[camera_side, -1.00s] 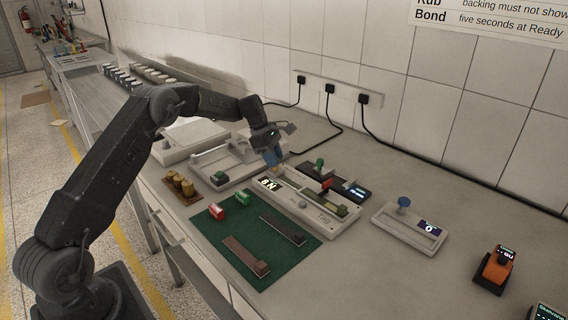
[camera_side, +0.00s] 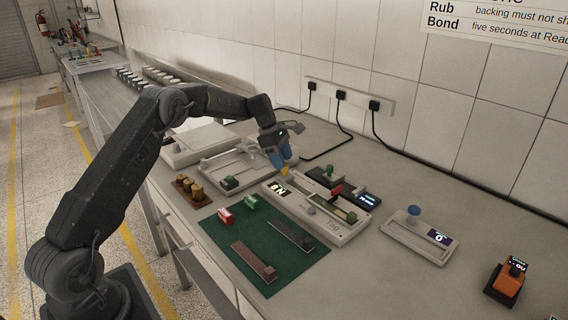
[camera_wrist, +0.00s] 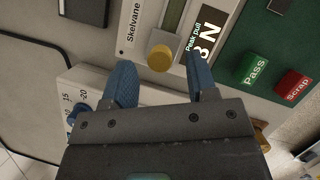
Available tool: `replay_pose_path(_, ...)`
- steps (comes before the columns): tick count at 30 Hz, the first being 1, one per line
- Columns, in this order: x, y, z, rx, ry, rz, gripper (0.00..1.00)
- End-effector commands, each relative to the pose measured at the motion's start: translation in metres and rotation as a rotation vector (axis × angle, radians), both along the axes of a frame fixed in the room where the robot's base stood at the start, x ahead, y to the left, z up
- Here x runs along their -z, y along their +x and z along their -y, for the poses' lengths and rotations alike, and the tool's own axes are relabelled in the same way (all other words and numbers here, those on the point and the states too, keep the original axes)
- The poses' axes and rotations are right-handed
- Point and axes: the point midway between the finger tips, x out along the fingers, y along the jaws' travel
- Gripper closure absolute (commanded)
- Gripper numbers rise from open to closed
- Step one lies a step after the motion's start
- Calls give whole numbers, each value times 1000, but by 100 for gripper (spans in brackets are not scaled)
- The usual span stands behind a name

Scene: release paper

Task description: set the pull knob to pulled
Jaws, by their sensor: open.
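A yellow knob (camera_wrist: 160,58), apparently the pull knob, sits at the end of a pale device (camera_side: 351,233) with a long slot and a display reading 8 N. It shows as a small yellow spot (camera_side: 285,171) in the side view. My gripper (camera_wrist: 160,80) is open and empty. Its blue fingertips lie to either side of the knob in the wrist view, just short of it. In the side view my gripper (camera_side: 282,157) hangs close above the knob. I cannot tell if a finger touches it.
A green mat (camera_side: 255,281) with a red Scrap block (camera_wrist: 293,86) and a green Pass block (camera_wrist: 254,70) lies beside the device. A device with a blue knob (camera_side: 413,210) and an orange unit (camera_side: 506,281) stand to the right. Bare bench lies between them.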

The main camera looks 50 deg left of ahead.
Motion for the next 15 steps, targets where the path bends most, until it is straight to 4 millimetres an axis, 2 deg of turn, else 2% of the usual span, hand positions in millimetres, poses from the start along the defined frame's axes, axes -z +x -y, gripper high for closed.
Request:
replay_pose_path(9,-67,-12,-25,-2,2,4,47)
replay_pose_path(15,-96,-18,-36,-1,2,1,47)
